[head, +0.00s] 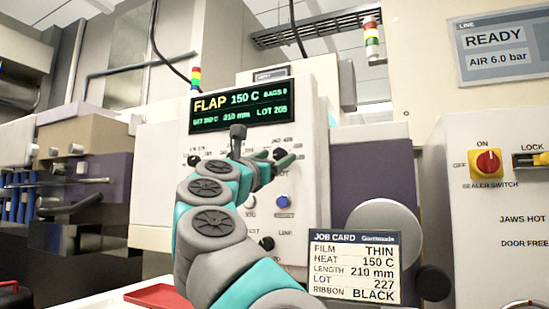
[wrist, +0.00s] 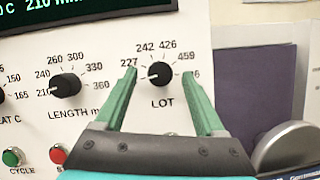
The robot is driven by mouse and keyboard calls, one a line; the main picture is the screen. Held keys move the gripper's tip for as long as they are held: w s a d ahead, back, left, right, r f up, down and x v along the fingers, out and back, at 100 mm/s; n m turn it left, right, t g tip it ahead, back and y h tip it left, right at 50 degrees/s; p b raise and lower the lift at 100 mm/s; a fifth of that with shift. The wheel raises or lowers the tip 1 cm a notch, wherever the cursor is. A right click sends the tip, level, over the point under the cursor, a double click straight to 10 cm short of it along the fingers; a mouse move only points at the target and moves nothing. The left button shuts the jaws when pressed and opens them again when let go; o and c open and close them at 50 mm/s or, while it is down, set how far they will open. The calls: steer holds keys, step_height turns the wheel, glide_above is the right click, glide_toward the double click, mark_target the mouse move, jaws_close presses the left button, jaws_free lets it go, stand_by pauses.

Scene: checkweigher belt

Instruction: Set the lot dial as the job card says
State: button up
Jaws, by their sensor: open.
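The LOT dial (wrist: 160,73) is a black knob on the white panel in the wrist view. Its white mark points left, a little below the printed 227; any label there is hidden by my left finger. 242, 426 and 459 run round the top. My gripper (wrist: 160,76) is open, its green fingers on either side of the knob; I cannot tell whether they touch it. In the head view my gripper (head: 274,158) is at the panel and hides the dial. The job card (head: 355,266) reads LOT 227. The display (head: 240,107) reads LOT 205.
The LENGTH dial (wrist: 66,86) sits left of the LOT dial, with a green button (wrist: 13,156) and a red button below. A grey round part (wrist: 288,147) stands to the right. The sealer switch (head: 487,163) is on the right-hand panel.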

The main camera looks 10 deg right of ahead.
jaws_close()
stand_by(0.4)
steer(key=shift+a+m+g+h, duration=0.1)
steer(key=shift+m+g+h, duration=0.2)
steer(key=shift+m, duration=0.4)
steer(key=shift+w+a+r+m+g+h, duration=0.1)
steer(key=shift+m+g+h, duration=0.2)
steer(key=shift+m, duration=0.45)
steer(key=shift+a+m+g+h, duration=0.1)
steer(key=shift+m+g, duration=0.3)
steer(key=shift+m, duration=0.35)
steer(key=shift+d+r+m+g+h+p, duration=0.15)
steer(key=shift+m+g+h+p, duration=0.15)
steer(key=shift+m+g+p, duration=0.55)
steer(key=shift+w+m+g+p, duration=0.1)
steer(key=shift+m+g+p, duration=0.15)
steer(key=shift+m+p, duration=1.1)
steer(key=shift+m+g, duration=0.3)
steer(key=shift+m, duration=0.7)
jaws_free()
